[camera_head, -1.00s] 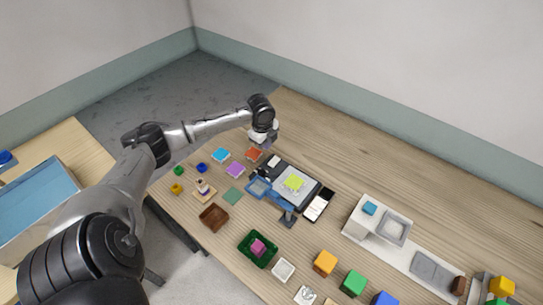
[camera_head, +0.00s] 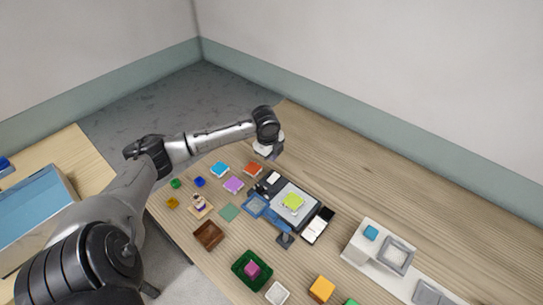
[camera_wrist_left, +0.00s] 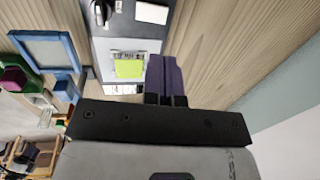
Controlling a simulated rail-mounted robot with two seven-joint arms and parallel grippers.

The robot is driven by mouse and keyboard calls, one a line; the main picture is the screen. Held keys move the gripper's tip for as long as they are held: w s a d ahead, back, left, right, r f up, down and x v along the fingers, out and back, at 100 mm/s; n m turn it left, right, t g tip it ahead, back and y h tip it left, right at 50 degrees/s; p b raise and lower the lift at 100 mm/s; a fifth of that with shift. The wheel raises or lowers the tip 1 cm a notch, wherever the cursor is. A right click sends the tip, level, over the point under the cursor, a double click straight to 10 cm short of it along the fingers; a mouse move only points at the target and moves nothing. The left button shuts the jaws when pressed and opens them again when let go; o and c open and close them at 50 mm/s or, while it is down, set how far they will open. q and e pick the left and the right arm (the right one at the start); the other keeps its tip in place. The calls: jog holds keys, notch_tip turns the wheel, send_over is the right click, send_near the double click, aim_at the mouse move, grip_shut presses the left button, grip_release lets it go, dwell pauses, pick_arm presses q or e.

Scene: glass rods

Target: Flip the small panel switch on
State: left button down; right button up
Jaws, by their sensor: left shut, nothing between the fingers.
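A dark panel (camera_head: 263,187) lies on the wooden table, with a grey-white plate and a yellow-green block (camera_head: 292,201) on it. A small white piece (camera_head: 272,177) sits at its far left end; I cannot tell whether this is the switch. In the left wrist view the panel (camera_wrist_left: 125,30) carries a white rectangle (camera_wrist_left: 152,14) and the yellow-green block (camera_wrist_left: 130,68). My left gripper (camera_head: 268,154) is above the table by the panel's far end. Its dark fingers (camera_wrist_left: 167,75) are shut and empty, covering part of the panel's edge. My right gripper is not seen.
A blue frame (camera_head: 256,204) stands at the panel's near side, and a black-and-white item (camera_head: 318,225) lies at its right end. An orange-red block (camera_head: 253,169) and a purple block (camera_head: 233,185) lie to the left. The table behind the panel is clear.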

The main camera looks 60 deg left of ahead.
aim_at(272, 178)
pick_arm(q)
jog(key=f, duration=0.3)
jog(key=w+f, duration=0.1)
jog(key=f, duration=0.7)
jog(key=shift+w+a+f, duration=0.1)
jog(key=shift+w+a, duration=0.2)
jog(key=shift+w+f, duration=0.15)
jog(key=shift+f, duration=0.05)
jog(key=shift+s+r+p, duration=0.1)
jog(key=shift+s+p, duration=0.15)
jog(key=shift+p, duration=0.3)
jog(key=shift+s+d+r+p, duration=0.1)
jog(key=shift+s+d+p, duration=0.15)
jog(key=shift+s+p, duration=0.4)
jog(key=shift+w, duration=0.1)
